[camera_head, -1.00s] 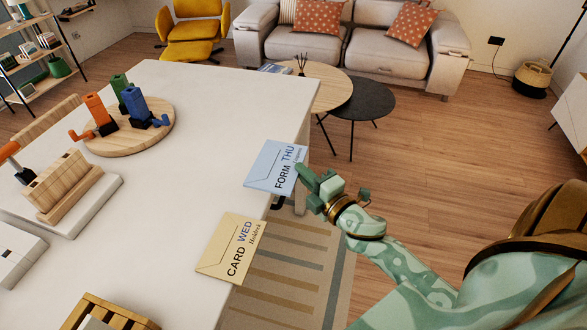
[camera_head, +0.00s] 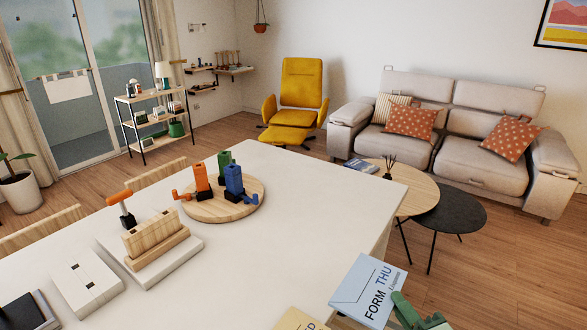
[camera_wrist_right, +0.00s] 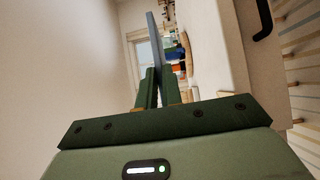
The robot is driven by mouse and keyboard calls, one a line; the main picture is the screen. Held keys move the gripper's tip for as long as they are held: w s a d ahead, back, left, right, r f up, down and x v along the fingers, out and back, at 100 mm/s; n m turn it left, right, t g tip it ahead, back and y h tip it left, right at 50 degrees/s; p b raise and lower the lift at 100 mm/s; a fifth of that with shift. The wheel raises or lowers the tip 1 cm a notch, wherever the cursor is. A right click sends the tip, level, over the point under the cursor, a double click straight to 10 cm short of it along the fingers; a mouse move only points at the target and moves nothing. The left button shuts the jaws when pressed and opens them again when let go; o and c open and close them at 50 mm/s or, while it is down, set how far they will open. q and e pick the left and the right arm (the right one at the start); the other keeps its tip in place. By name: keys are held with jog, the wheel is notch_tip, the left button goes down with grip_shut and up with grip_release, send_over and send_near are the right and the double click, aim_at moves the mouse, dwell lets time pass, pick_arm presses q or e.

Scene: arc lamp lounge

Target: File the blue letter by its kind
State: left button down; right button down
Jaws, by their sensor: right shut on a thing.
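The blue letter (camera_head: 364,291), printed "FORM THU", is at the table's right edge in the head view. My right gripper (camera_head: 418,318) is shut on its near right edge; only the green fingertips show at the bottom of that view. The letter appears raised above the tabletop, but the gap is hard to judge. In the right wrist view, the letter (camera_wrist_right: 155,42) stands edge-on between the fingers (camera_wrist_right: 157,88). A yellow letter (camera_head: 299,321) is partly visible at the bottom of the head view. My left gripper is not in view.
The white table (camera_head: 290,235) carries a round wooden board (camera_head: 207,211) with orange, green and blue pieces. A slotted wooden block (camera_head: 152,234) on a white base and a white slotted box (camera_head: 86,283) stand at left. The table's middle is clear. Two round side tables (camera_head: 450,212) stand beyond.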

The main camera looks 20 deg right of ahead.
jog(key=h, duration=0.1)
notch_tip(320, 180, up, 6)
send_over(362, 313)
jog(key=s+a, duration=0.2)
jog(key=s, duration=0.1)
jog(key=shift+s+m, duration=0.15)
jog(key=shift+m, duration=0.15)
jog(key=shift+a, duration=0.15)
